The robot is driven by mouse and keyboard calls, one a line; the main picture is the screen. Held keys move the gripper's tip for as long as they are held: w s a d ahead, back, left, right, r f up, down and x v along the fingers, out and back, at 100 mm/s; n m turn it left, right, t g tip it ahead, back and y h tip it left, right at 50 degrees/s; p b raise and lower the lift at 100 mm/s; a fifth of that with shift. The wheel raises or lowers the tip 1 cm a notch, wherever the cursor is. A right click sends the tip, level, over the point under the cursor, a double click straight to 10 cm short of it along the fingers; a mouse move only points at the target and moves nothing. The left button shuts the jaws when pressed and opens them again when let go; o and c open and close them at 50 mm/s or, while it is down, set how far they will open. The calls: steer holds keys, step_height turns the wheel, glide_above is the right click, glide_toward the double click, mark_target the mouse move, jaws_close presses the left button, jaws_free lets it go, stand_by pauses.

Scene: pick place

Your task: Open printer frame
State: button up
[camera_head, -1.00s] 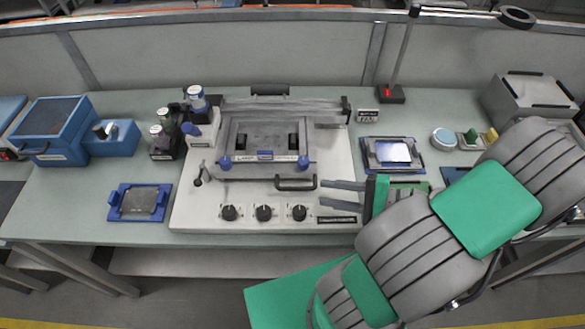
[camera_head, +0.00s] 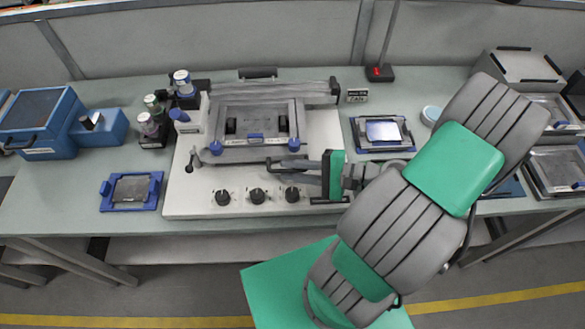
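The printer (camera_head: 318,128) is a white-topped unit on the bench. Its grey frame (camera_head: 226,118) lies flat, with blue clamps at its front. The frame's dark front handle is largely hidden behind my gripper. My gripper (camera_head: 283,165) comes in from the right, just in front of the frame, with its fingers at the handle's place. I cannot tell from this view whether the fingers are closed on the handle.
Three black knobs (camera_head: 257,196) sit along the printer's front. Small bottles (camera_head: 150,124) and a blue box (camera_head: 42,122) stand to the left. A blue-edged tray (camera_head: 131,191) lies front left, another tray (camera_head: 383,134) to the right. Further metal boxes stand far right.

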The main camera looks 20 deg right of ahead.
jaws_close()
stand_by(1.1)
